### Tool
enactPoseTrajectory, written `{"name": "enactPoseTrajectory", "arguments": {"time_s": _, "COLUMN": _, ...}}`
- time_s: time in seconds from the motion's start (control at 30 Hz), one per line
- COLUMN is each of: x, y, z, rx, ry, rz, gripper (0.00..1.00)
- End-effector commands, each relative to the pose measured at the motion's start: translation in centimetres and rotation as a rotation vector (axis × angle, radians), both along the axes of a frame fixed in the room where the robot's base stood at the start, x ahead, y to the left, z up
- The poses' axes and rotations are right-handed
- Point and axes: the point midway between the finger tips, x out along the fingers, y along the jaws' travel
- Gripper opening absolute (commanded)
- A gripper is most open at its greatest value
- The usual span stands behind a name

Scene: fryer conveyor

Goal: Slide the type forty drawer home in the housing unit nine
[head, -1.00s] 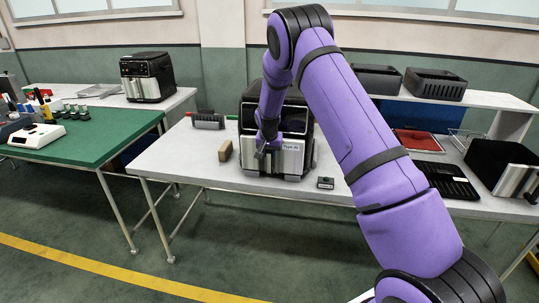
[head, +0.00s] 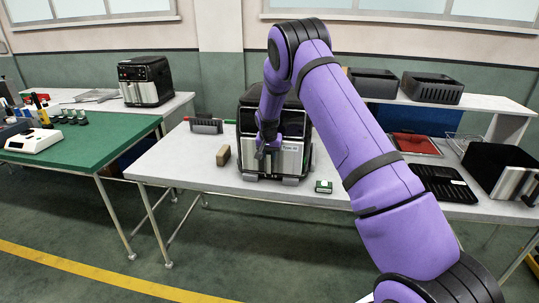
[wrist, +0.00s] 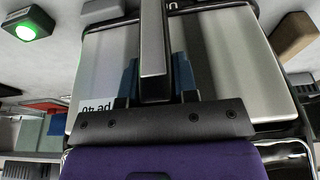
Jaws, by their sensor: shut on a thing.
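The type forty drawer has a silver front (head: 290,160) with a label reading "Type 40". It sits in the black housing (head: 246,116) on the middle table, its front close against the housing. In the wrist view the drawer front (wrist: 225,60) fills the middle, with its label upside down, and its upright handle (wrist: 153,45) runs between my blue finger pads. My gripper (head: 262,151) is shut on this handle; it also shows in the wrist view (wrist: 157,85). The housing's number is not readable, and my arm hides part of the housing.
A small box (head: 324,186) to the right of the housing shows a lit green lamp (wrist: 26,29) in the wrist view. A brown block (head: 223,156) stands to the left. A black tray (head: 443,183) and another drawer (head: 497,170) lie at the right.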

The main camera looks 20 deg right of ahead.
Motion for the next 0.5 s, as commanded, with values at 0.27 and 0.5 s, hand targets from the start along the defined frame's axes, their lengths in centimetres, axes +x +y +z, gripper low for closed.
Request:
{"name": "enactPoseTrajectory", "arguments": {"time_s": 0.27, "x": -0.02, "y": 0.21, "z": -0.01, "rx": 0.002, "ry": 0.001, "rz": 0.002, "gripper": 0.46}}
{"name": "enactPoseTrajectory", "arguments": {"time_s": 0.5, "x": -0.04, "y": 0.16, "z": -0.03, "rx": 0.002, "ry": 0.001, "rz": 0.001, "gripper": 0.57}}
